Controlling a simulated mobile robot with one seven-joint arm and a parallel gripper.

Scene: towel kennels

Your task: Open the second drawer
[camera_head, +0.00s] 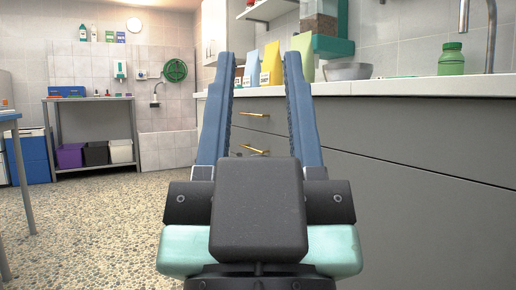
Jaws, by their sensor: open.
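Grey drawers with brass handles line the counter on the right. An upper drawer's brass handle (255,114) and a lower drawer's brass handle (254,149) show between my gripper's fingers. The lower handle is the second one down in view, and its drawer front (272,143) looks closed. My gripper (255,75) is open and empty, with its two blue fingers pointing ahead toward the drawers. The handles are beyond the fingers and apart from them. My gripper's body hides the part of the cabinet below the second handle.
A white countertop (430,87) runs along the right, holding bags, a metal bowl (348,71) and a green bottle (451,59). A shelf (90,101) with bins stands at the back. The speckled floor at left is clear.

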